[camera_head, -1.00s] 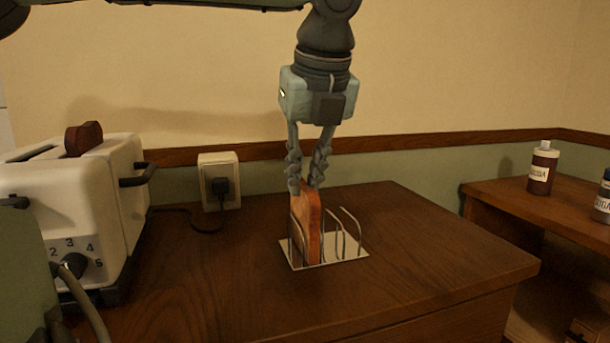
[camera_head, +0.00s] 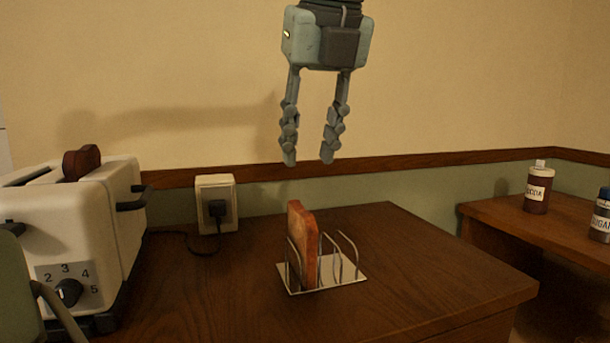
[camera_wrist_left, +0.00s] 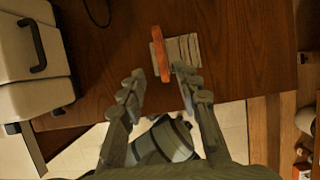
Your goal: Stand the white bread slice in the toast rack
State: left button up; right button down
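An orange-brown bread slice (camera_head: 304,246) stands upright in a left-hand slot of the wire toast rack (camera_head: 350,277); the rack's other slots are empty. In the left wrist view the slice (camera_wrist_left: 160,52) shows edge-on in the rack (camera_wrist_left: 187,48). My left gripper (camera_head: 308,160) is open and empty, fingers pointing down, clear above the slice. It also shows open in the left wrist view (camera_wrist_left: 160,72). A darker brown slice (camera_head: 82,162) sticks up from the toaster (camera_head: 85,220). No plainly white slice is in view. My right gripper is not in view.
The toaster stands at the left of the wooden counter (camera_head: 430,262), its cord running to a wall socket (camera_head: 217,203). A cocoa bottle (camera_head: 537,190) and a sugar bottle (camera_head: 602,216) stand on a lower surface at the right. The counter right of the rack is clear.

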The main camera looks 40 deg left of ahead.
pick_arm(q)
jog(key=v, duration=0.2)
jog(key=shift+s+d+r, duration=0.1)
jog(key=shift+r, duration=0.3)
dwell(0.3)
